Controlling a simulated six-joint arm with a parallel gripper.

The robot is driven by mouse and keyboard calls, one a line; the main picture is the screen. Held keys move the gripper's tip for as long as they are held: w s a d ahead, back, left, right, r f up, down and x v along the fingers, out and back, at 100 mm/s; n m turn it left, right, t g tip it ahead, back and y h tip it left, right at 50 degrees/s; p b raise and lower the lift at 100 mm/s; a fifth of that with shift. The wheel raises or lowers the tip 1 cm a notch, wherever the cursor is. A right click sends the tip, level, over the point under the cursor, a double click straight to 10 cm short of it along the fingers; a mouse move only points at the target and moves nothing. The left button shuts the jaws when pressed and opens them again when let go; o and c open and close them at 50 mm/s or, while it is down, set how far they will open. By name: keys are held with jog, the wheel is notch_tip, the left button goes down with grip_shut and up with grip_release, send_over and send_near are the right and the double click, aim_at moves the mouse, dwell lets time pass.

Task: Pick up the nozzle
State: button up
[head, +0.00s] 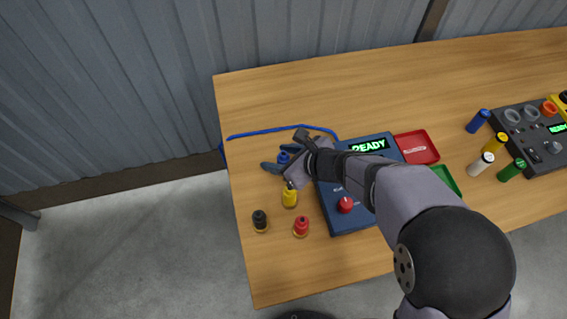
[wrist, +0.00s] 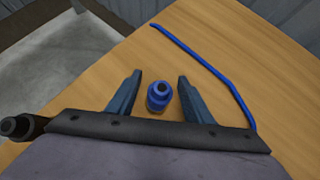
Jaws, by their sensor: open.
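Several small nozzle-like fittings stand on the table, and the task does not say which one is meant. A blue one (head: 284,157) stands between the fingers of my gripper (head: 280,156). In the wrist view this blue fitting (wrist: 159,96) sits upright between the two open fingers (wrist: 159,76), with a gap on each side. A yellow one (head: 289,196), a red one (head: 301,226) and a black one (head: 260,220) stand nearer the table's front left. My gripper is open and holds nothing.
A blue hose (head: 268,131) lies behind my gripper. A blue READY box (head: 345,218) is partly hidden under my arm. A red tray (head: 417,147) and a green tray (head: 446,181) lie to its right. Coloured cylinders (head: 494,144) and a dark panel (head: 545,156) are farther right.

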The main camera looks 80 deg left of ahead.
jog(key=shift+x, duration=0.95)
grip_shut()
